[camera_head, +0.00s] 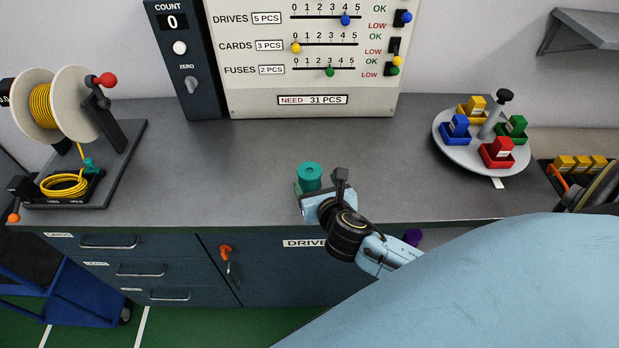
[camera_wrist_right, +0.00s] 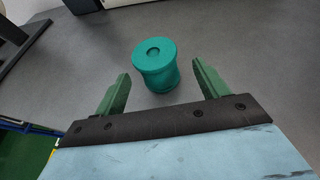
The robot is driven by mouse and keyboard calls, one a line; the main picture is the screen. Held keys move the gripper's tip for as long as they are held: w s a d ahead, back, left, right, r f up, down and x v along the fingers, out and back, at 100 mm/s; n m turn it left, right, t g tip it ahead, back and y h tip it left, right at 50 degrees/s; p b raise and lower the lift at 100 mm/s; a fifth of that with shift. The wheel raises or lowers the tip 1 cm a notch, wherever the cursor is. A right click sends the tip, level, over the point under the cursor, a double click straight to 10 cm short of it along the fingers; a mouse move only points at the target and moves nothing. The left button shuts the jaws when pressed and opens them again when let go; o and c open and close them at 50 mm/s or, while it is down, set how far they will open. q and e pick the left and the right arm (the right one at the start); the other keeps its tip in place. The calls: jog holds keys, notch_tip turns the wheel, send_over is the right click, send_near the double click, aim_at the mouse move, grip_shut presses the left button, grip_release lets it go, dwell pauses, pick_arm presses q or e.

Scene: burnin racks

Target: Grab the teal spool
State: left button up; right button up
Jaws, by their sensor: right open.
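The teal spool (camera_head: 310,174) stands upright on the grey worktop near its front edge, in the middle of the head view. It also shows in the right wrist view (camera_wrist_right: 156,66), with a small hole in its top. My right gripper (camera_head: 318,184) is at the spool, partly hidden by its own wrist. In the right wrist view its two green fingers (camera_wrist_right: 160,92) are open, one on each side of the spool's near part, with gaps showing on both sides. My left gripper is not in view.
A yellow cable reel (camera_head: 110,150) stands at the left. A round tray (camera_head: 455,151) with coloured bins stands at the right. A count box (camera_head: 187,85) and tally board (camera_head: 250,98) stand at the back. The worktop (camera_head: 220,160) around the spool is clear.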

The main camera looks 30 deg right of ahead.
aim_at(313, 182)
jog(key=x, duration=0.5)
jog(key=shift+w+a+f+b, duration=0.2)
jog(key=shift+w+f+b, duration=0.05)
jog(key=shift+w+b, duration=0.05)
jog(key=c, duration=1.1)
